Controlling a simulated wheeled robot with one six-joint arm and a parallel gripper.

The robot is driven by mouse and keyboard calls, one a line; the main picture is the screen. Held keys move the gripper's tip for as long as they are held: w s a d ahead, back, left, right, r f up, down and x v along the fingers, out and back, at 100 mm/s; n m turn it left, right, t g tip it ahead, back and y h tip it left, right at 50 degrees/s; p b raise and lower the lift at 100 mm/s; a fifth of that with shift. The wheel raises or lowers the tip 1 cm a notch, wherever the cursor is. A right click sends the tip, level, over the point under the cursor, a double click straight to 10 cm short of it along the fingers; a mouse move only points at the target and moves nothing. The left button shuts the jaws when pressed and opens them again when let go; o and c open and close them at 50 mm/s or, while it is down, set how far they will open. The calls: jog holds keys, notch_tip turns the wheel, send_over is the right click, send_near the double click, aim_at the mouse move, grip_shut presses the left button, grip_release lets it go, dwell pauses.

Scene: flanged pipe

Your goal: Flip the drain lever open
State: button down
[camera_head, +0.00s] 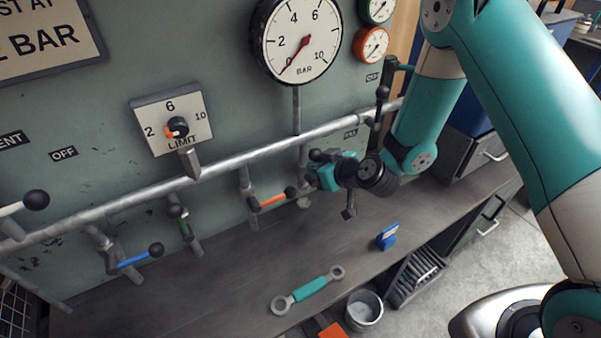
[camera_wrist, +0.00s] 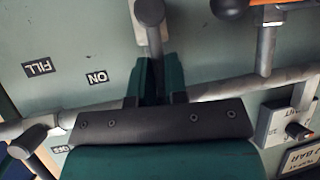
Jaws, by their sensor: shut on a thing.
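No readable label in view says DRAIN, so I cannot tell which lever is the drain lever. My gripper (camera_head: 314,178) is at the lower pipe, right of the orange-handled lever (camera_head: 271,201). In the wrist view its two teal fingers (camera_wrist: 160,75) are shut around the stem of a grey lever or fitting (camera_wrist: 150,35). The fingers and wrist hide much of this part in the head view. A black knob (camera_head: 316,155) shows just above the gripper. The orange lever also shows at the top right of the wrist view (camera_wrist: 280,12).
A long grey pipe (camera_head: 240,152) crosses the panel. Green (camera_head: 185,228) and blue (camera_head: 133,259) levers are to the left, and a black-knobbed lever (camera_head: 381,95) is to the right. A wrench (camera_head: 309,290) and blue block (camera_head: 388,237) lie on the bench.

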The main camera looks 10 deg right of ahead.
jog(key=shift+w+a+r, duration=0.15)
jog(key=shift+w+r, duration=0.1)
jog(key=shift+r, duration=0.25)
jog(key=c, duration=1.1)
grip_release()
jog(key=shift+c, duration=0.2)
jog(key=shift+s+f, duration=0.1)
jog(key=shift+s, duration=0.1)
